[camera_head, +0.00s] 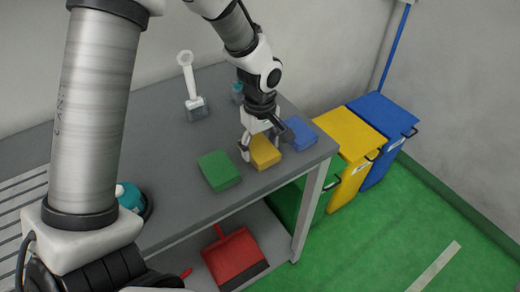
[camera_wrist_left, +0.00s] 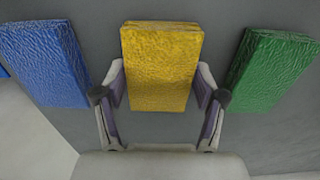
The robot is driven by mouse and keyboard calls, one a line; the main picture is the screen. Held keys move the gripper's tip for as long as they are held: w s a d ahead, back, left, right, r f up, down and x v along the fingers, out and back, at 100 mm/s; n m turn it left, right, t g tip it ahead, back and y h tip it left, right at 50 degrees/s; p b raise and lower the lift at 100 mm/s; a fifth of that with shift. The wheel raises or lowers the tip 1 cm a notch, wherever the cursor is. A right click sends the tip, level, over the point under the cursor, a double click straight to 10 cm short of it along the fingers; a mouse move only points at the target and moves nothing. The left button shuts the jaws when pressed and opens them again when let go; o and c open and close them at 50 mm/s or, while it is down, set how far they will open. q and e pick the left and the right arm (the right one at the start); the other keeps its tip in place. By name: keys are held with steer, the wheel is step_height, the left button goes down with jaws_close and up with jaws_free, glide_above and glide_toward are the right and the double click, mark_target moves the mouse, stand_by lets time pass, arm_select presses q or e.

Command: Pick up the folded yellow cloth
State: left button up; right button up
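The folded yellow cloth (camera_head: 265,153) lies on the grey table between a green cloth and a blue cloth. My left gripper (camera_head: 264,144) is over it from above, with its fingers at either side of the cloth. In the left wrist view the yellow cloth (camera_wrist_left: 161,66) shows between the two spread fingertips of the left gripper (camera_wrist_left: 161,92). The fingers look close to its sides; I cannot tell whether they touch. The cloth appears to rest on the table. My right gripper is not in view.
The green cloth (camera_head: 219,170) and the blue cloth (camera_head: 300,133) lie close on either side. A white-handled brush (camera_head: 190,85) stands farther back on the grey table (camera_head: 190,205). A red dustpan (camera_head: 233,257) is on the lower shelf. Yellow (camera_head: 348,140) and blue (camera_head: 384,117) bins stand right of the table.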

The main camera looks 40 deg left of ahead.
mark_target(260, 150)
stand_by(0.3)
arm_select(q)
steer(key=shift+w+r, duration=0.25)
steer(key=shift+r, duration=0.15)
steer(key=r, duration=0.1)
steer(key=s+r, duration=0.1)
steer(key=shift+d+r, duration=0.2)
steer(key=shift+r, duration=0.1)
steer(key=s+d, duration=0.4)
steer(key=s, duration=0.2)
steer(key=s+d+r+b, duration=0.1)
steer(key=s+d, duration=0.2)
steer(key=s, duration=0.4)
steer(key=shift+d+r+b, duration=0.2)
steer(key=shift+d+b, duration=0.1)
steer(key=shift+d, duration=0.1)
